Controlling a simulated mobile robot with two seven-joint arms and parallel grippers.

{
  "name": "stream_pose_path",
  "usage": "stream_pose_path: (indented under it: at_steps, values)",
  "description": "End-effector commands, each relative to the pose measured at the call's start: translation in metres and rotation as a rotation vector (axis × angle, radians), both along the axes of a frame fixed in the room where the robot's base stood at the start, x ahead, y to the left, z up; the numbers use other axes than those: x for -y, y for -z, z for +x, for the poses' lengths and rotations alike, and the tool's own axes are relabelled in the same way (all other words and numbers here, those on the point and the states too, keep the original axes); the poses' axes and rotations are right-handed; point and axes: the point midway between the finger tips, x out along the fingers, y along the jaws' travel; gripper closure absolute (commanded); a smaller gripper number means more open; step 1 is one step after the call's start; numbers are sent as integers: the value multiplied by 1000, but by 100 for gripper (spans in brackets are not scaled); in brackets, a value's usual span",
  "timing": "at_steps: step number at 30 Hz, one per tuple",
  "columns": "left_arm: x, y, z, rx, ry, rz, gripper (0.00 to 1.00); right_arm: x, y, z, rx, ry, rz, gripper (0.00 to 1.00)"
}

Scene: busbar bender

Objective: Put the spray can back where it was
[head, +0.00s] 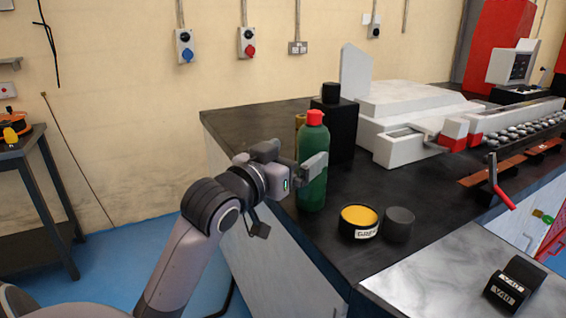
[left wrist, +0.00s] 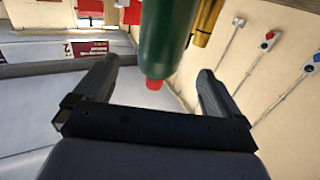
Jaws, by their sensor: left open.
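The spray can is a green cylinder with a red cap (head: 313,135). It stands upright on the dark bench top near its left edge. My left gripper (head: 292,157) is open at the can's upper part, with one finger in front of the can and the other on its left side. In the left wrist view the green can (left wrist: 166,38) hangs upside down in the picture, its red cap pointing into the gap between the two open fingers (left wrist: 158,88). Whether a finger touches the can cannot be told. My right gripper is not in view.
A brass-coloured cylinder (head: 300,121) stands just behind the can, and a black block (head: 340,128) is close to its right. A tin with a yellow top (head: 359,221) and a dark cylinder (head: 398,224) stand in front right. A white machine (head: 410,105) fills the back.

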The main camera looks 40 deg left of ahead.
Motion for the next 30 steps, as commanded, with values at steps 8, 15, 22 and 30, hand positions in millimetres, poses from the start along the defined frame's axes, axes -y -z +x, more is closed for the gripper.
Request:
stream_pose_path:
  at_steps: [8,15,22,30]
  values:
    - [2,0,-26,1,-1,0,2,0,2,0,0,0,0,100]
    - [2,0,-29,1,0,0,2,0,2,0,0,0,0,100]
    - [2,0,-29,1,0,0,2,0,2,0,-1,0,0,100]
    - [2,0,-29,1,0,0,2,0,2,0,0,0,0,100]
